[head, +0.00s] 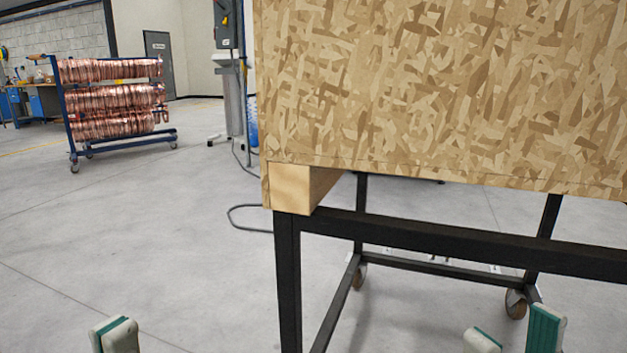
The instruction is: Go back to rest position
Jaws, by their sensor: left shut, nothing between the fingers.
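My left gripper (115,334) shows at the bottom left edge, over the grey floor. Its pale fingertips with teal pads are together and nothing shows between them. My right gripper (514,336) shows at the bottom right, in front of the black frame of a stand. Its two fingertips, pale with teal pads, stand apart with nothing visible between them. Only the tips of both grippers are in view; the rest is cut off by the lower edge.
A large chipboard panel box (440,90) on a black wheeled metal frame (288,285) stands close on the right. A blue wheeled rack (68,130) with copper coils (112,97) is far left. A cable (240,222) lies beside the frame. The left floor is clear.

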